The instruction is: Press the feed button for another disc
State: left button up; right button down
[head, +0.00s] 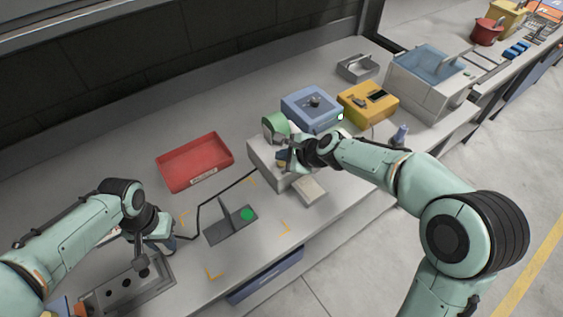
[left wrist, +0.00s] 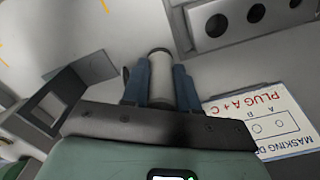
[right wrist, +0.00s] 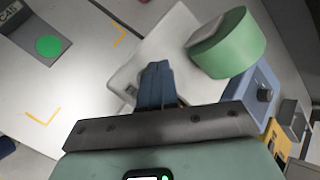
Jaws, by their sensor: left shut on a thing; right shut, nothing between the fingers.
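My right gripper (head: 283,161) is shut and empty, low over the white dispenser box (head: 261,162), which carries a green roll (head: 274,127). In the right wrist view its closed blue fingers (right wrist: 155,82) overlap the pale box (right wrist: 145,55), beside the green roll (right wrist: 228,43). I cannot make out the feed button; the fingers may cover it, and contact is unclear. My left gripper (head: 166,240) is shut on a pale grey cylinder (left wrist: 160,68). A green disc (head: 247,214) lies on a dark grey stand (head: 222,232).
A red tray (head: 195,162) is behind. A blue box (head: 311,107) and yellow box (head: 368,103) stand past the dispenser. A grey panel with holes (head: 158,268) and a printed masking card (left wrist: 262,122) are near my left gripper. Orange corner marks are on the bench.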

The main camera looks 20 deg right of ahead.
aim_at(284, 164)
pick_arm(q)
jog(key=shift+s+f+b, duration=0.15)
jog(key=shift+f+b, duration=0.15)
jog(key=shift+f, duration=0.05)
pick_arm(e)
jog(key=shift+f, duration=0.45)
